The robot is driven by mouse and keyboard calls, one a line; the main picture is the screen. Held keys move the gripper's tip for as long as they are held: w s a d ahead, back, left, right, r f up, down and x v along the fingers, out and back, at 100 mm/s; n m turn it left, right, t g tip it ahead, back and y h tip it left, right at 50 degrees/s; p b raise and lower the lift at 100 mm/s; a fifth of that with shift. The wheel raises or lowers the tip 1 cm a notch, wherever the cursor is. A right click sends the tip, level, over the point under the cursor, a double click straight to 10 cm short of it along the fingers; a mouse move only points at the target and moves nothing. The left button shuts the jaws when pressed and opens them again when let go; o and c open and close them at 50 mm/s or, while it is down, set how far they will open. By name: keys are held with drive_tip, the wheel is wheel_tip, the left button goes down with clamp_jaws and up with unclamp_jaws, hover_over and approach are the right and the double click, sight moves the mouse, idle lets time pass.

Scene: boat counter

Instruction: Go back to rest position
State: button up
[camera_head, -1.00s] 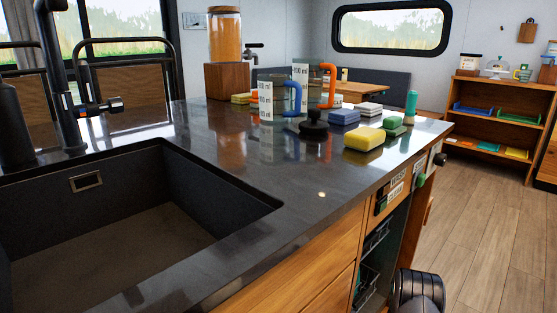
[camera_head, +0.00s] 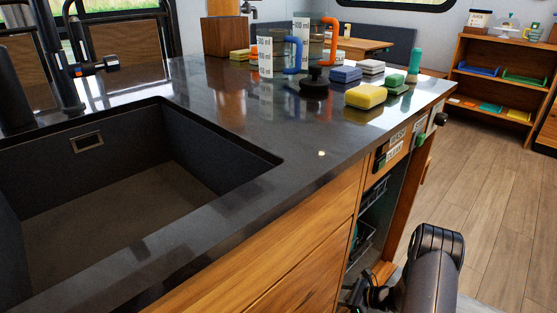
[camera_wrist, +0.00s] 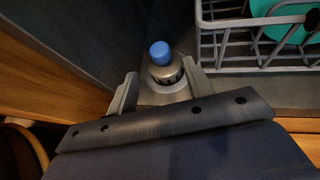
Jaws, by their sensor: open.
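My gripper (camera_wrist: 160,88) shows in the wrist view with its two grey fingers spread apart. A small grey round fitting with a blue top (camera_wrist: 160,56) stands just beyond and between the fingertips. I see no finger closed on it, but cannot tell the exact gap. In the head view, my dark arm is at the lower right, beside the open compartment (camera_head: 371,225) under the counter. My fingers cannot be made out there.
A grey wire rack (camera_wrist: 250,40) holding a teal item is close right of my gripper. A wooden wall (camera_wrist: 45,75) is on the left. The black counter (camera_head: 250,110) carries sponges, measuring cups and a black-knobbed object. Wooden floor (camera_head: 490,200) is free at right.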

drive_tip(key=b+x, duration=0.2)
drive_tip(key=x, duration=0.5)
drive_tip(key=shift+f, duration=0.35)
wheel_tip(320, 180, up, 9)
drive_tip(key=p, duration=0.4)
drive_tip(key=s+d+p, duration=0.1)
drive_tip(key=s+d, duration=0.3)
drive_tip(key=d, duration=0.4)
drive_tip(key=s+d+p, duration=0.2)
drive_tip(key=s+d, duration=0.3)
drive_tip(key=d, duration=0.3)
drive_tip(key=w+a+r+m+t+h+b, duration=0.2)
drive_tip(key=w+a+r+m, duration=0.1)
drive_tip(key=r, duration=0.7)
drive_tip(key=w+a+r+m+t+h+b, duration=0.2)
drive_tip(key=w+a+r+m+b, duration=0.1)
drive_tip(key=r, duration=0.7)
drive_tip(key=shift+w+t+h, duration=0.3)
drive_tip(key=shift+w+h, duration=0.1)
drive_tip(key=shift+a+r, duration=0.1)
drive_tip(key=shift+r, duration=0.1)
